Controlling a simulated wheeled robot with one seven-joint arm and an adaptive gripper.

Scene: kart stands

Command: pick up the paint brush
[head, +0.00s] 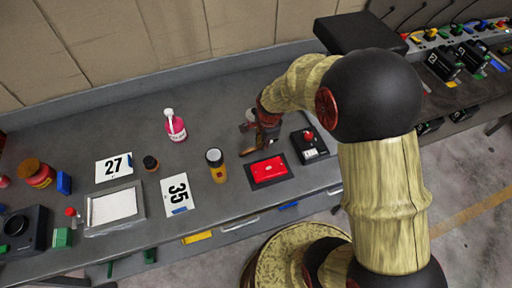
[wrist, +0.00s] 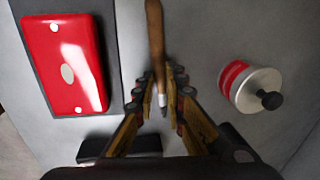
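The paint brush has a brown wooden handle (wrist: 155,40) and a metal collar near its lower end in the wrist view. It runs from the top edge down between my gripper's fingers (wrist: 161,88). The fingers are apart on either side of it, with a narrow gap showing, so my gripper looks open around it. In the head view the brush (head: 248,152) is a small brown shape on the grey bench, partly hidden by my gripper (head: 264,144), which is low over the bench.
A red case on a dark mat (head: 269,170) lies close by; it is left of the brush in the wrist view (wrist: 66,64). A red-and-silver canister (wrist: 252,88) stands right of the brush. A black box with a red knob (head: 309,145) and a yellow jar (head: 217,172) are near.

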